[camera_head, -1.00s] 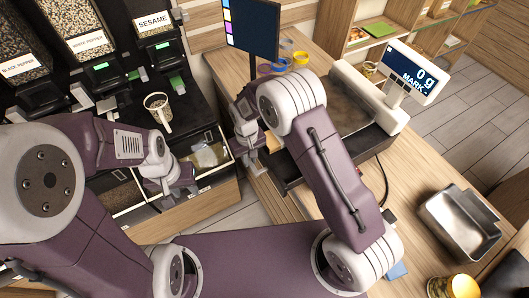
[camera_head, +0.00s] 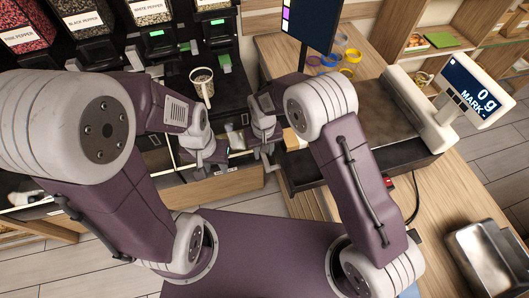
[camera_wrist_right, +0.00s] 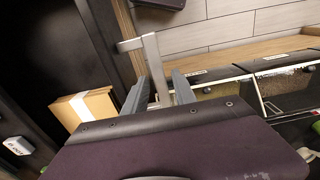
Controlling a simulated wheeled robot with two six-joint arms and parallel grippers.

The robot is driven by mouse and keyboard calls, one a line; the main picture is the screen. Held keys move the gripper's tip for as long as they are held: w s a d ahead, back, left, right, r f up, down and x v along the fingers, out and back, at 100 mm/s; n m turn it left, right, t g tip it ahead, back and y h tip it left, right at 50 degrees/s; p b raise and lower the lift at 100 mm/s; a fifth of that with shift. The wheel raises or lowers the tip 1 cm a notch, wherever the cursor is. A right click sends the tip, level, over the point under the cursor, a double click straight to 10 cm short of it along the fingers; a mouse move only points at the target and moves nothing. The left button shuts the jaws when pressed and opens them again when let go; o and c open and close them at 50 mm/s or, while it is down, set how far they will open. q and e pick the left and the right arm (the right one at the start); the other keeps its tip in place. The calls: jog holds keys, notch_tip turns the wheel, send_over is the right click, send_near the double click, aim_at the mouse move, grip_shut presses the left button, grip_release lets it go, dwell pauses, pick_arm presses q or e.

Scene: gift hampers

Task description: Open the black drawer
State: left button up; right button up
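The black drawer (camera_head: 310,171) is the low dark unit under the scale on the wooden counter. In the right wrist view, its dark body (camera_wrist_right: 60,55) fills the left side, and a pale metal bar handle (camera_wrist_right: 151,58) sticks out from it. My right gripper (camera_head: 266,150) is at the drawer's left end. Its two fingers (camera_wrist_right: 160,92) are apart, with the handle between them; whether they touch it is unclear. My left gripper (camera_head: 203,160) hangs over the open ingredient bins; its fingers are too small to read. My right arm hides part of the drawer.
A brown box (camera_wrist_right: 85,108) lies by the drawer. A scale display (camera_head: 466,90) and a monitor (camera_head: 306,22) stand on the counter. A scoop cup (camera_head: 202,84) is on the black dispenser shelf. A metal tray (camera_head: 488,252) is at lower right.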

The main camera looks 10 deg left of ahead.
jog(key=shift+f, duration=0.15)
notch_tip(320, 180, up, 8)
jog(key=shift+w+r+b, duration=0.1)
jog(key=shift+b, duration=1.15)
jog(key=shift+r, duration=0.45)
